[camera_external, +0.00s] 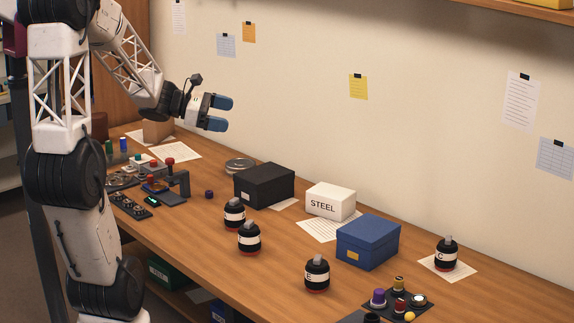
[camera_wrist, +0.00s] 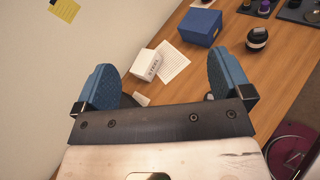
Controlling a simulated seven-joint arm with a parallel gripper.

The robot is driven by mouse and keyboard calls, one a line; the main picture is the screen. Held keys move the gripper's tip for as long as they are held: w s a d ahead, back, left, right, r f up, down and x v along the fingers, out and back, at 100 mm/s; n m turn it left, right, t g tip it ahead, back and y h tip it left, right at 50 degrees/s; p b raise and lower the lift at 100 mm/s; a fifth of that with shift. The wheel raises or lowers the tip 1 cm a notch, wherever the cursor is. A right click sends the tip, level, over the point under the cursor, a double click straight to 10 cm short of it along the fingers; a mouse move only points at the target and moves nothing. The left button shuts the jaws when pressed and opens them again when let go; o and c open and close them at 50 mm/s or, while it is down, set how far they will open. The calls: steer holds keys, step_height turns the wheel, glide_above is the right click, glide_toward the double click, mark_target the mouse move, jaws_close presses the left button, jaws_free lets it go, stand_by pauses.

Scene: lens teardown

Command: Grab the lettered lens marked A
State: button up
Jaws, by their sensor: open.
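Several black lenses with white bands and red bases stand on the wooden bench. Two stand close together left of centre, a rear one (camera_external: 234,215) and a nearer one (camera_external: 249,238). Another lens (camera_external: 317,274) stands near the front edge, its letter looking like E. A further lens (camera_external: 445,254) stands on paper at the right, its letter looking like C. I cannot read an A on any of them. My gripper (camera_external: 222,113) is open and empty, high above the bench's far left, away from the lenses. One lens (camera_wrist: 257,38) shows in the wrist view.
A black box (camera_external: 264,185), a white box marked STEEL (camera_external: 331,201) and a blue box (camera_external: 368,242) stand behind the lenses. Small parts sit on a dark mat (camera_external: 376,299) at front right. The wall (camera_external: 300,90) rises behind the bench.

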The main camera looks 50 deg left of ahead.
steer(key=w+a+n+t+y, duration=0.1)
steer(key=a+n+t+y, duration=0.35)
steer(key=a, duration=0.65)
steer(key=n+h, duration=0.2)
glide_toward(235, 211)
steer(key=w, duration=0.1)
steer(key=w+a+f, duration=0.1)
steer(key=w, duration=0.1)
steer(key=shift+w+a+f, duration=0.2)
steer(key=shift+w+a, duration=0.05)
steer(key=shift+w, duration=0.05)
steer(key=shift+x, duration=1.3)
steer(key=shift+d, duration=0.1)
steer(key=shift+x, duration=2.55)
steer(key=shift+r, duration=0.15)
steer(key=c, duration=1.4)
